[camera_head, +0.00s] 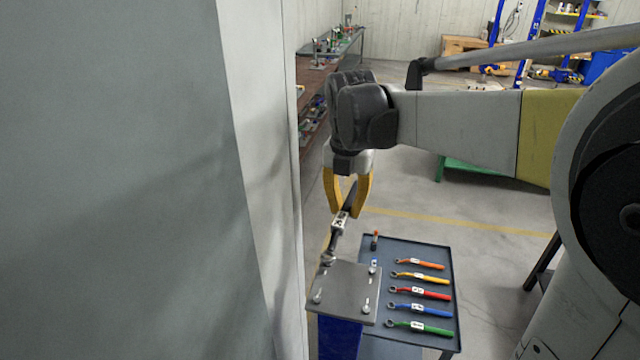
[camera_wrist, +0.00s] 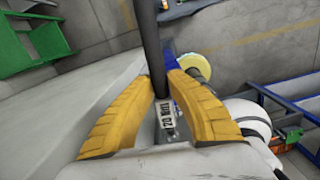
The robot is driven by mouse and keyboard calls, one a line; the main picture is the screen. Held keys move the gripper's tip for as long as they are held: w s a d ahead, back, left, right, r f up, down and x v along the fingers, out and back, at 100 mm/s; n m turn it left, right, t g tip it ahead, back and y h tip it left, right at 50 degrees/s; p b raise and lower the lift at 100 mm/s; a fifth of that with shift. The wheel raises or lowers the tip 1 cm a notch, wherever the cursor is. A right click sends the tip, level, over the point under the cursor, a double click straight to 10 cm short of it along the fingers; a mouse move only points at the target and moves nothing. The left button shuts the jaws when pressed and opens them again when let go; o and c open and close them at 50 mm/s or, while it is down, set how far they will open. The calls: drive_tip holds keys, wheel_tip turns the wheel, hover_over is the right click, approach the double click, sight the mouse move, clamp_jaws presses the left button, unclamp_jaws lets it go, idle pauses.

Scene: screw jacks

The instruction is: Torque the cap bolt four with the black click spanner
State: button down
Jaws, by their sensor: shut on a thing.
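My gripper (camera_head: 347,208) has yellow fingers shut on the handle of the black click spanner (camera_head: 335,238). In the wrist view the dark handle (camera_wrist: 151,45) runs between the fingers (camera_wrist: 162,98), with a white printed label below them. The spanner slants down to the back left corner of the grey cap plate (camera_head: 345,279). Its head is at the cap bolt (camera_head: 327,259) there; I cannot tell whether it is fully seated. Other bolts stand at the back right (camera_head: 373,270), front right (camera_head: 366,305) and front left (camera_head: 317,297). Their numbers are not readable.
The plate tops a blue jack (camera_head: 340,338). A dark tray table (camera_head: 440,263) right of it holds orange, yellow, red, blue and green spanners (camera_head: 420,294) and a small orange-topped item (camera_head: 375,238). A tall grey panel (camera_head: 130,180) stands close on the left.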

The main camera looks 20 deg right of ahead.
drive_tip(key=shift+w+a+n, duration=0.4)
drive_tip(key=shift+w+n, duration=0.1)
drive_tip(key=shift+n, duration=0.1)
drive_tip(key=shift+f+b, duration=0.65)
drive_tip(key=shift+f, duration=0.15)
drive_tip(key=shift+s+d+m, duration=0.8)
drive_tip(key=shift+d+m, duration=0.1)
drive_tip(key=shift+m, duration=0.2)
drive_tip(key=s+d+m, duration=0.3)
drive_tip(key=s+m, duration=0.4)
drive_tip(key=shift+s+m+g+p, duration=0.15)
drive_tip(key=shift+m+g+p, duration=0.15)
drive_tip(key=shift+m+p, duration=0.1)
idle(0.3)
